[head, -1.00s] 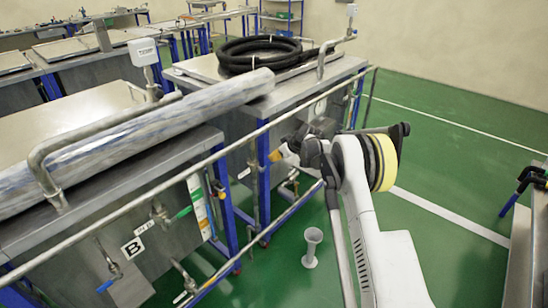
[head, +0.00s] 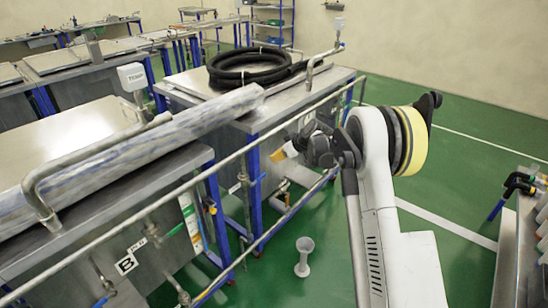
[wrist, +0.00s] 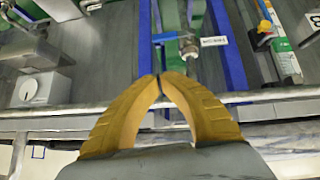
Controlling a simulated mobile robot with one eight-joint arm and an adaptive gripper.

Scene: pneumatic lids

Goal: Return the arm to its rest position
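My arm rises at the right of the head view, its white links and yellow-banded joint bent over toward the left. My gripper (head: 282,153) shows there as a small orange-yellow tip, close to the metal rail along the tank units. In the wrist view the two yellow fingers of my gripper (wrist: 160,77) meet at their tips with nothing between them. Behind the fingertips are blue frame posts (wrist: 146,40) and a valve (wrist: 188,45).
A long metal rail (head: 236,157) runs in front of the steel tanks. A wrapped roll (head: 150,140) and a coiled black hose (head: 250,66) lie on top. A pale funnel-like stand (head: 304,256) is on the green floor. A bench edge (head: 507,255) stands at the right.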

